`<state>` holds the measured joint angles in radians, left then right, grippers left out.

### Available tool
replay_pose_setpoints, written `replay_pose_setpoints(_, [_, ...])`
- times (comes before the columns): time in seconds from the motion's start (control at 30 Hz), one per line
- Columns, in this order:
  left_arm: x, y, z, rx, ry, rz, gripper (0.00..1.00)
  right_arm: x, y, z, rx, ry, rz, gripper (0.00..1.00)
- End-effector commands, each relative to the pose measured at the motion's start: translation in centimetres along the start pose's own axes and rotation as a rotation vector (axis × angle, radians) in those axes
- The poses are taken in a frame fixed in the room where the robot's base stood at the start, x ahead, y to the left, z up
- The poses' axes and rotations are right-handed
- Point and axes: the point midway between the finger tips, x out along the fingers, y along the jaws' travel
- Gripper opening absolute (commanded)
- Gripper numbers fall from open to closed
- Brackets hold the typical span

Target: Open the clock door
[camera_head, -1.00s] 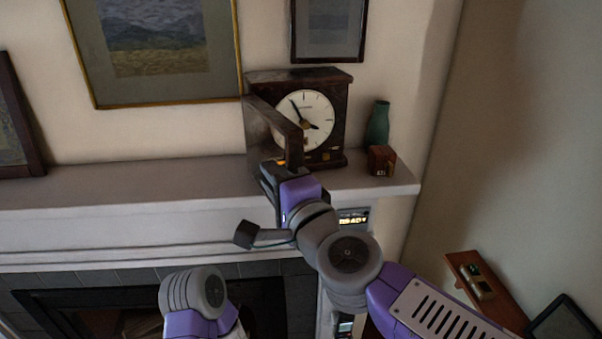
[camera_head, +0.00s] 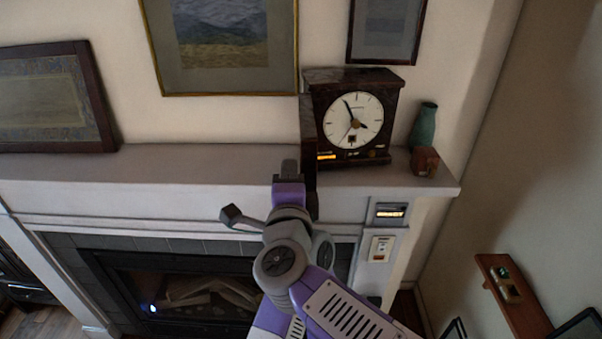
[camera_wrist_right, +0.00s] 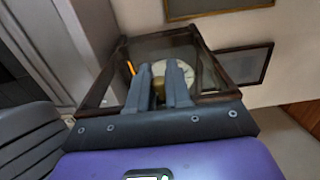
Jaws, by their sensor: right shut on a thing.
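The clock (camera_head: 355,117) has a dark wooden case and a white dial, and it stands upright on the mantel. Its dark-framed door (camera_head: 307,130) stands out from the case's left side, nearly edge-on in the head view, leaving the dial uncovered. My right gripper (camera_head: 290,166) is at the door's near end, above the mantel's front edge. In the right wrist view, its fingers (camera_wrist_right: 160,82) close around a small brass knob (camera_wrist_right: 158,90) in front of the framed door (camera_wrist_right: 212,62). The dial (camera_wrist_right: 180,76) is partly hidden behind the fingers. My left gripper is not in view.
Framed pictures (camera_head: 222,40) hang above, and a fireplace (camera_head: 190,285) lies below.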

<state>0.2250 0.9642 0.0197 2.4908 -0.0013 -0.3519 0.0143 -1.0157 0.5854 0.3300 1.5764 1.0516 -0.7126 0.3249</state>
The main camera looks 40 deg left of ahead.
Motion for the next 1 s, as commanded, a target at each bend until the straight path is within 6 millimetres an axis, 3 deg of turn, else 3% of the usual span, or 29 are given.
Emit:
replay_pose_setpoints(0.1, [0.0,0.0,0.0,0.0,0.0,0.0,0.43,-0.1,-0.2,0.1,0.0,-0.003,-0.004,0.0])
replay_pose_setpoints(0.13, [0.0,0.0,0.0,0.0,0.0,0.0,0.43,-0.1,-0.2,0.0,0.0,-0.002,-0.004,0.23])
replay_pose_setpoints(0.23, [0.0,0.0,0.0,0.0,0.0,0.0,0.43,-0.1,-0.2,-0.1,0.0,-0.001,-0.003,0.38])
replay_pose_setpoints(0.57, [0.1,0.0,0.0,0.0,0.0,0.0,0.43,-0.3,0.0,-0.1,0.0,0.0,-0.001,0.39])
replay_pose_setpoints(1.0, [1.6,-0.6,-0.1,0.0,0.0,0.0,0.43,-6.6,-0.1,-0.1,-0.001,-0.002,-0.003,0.39])
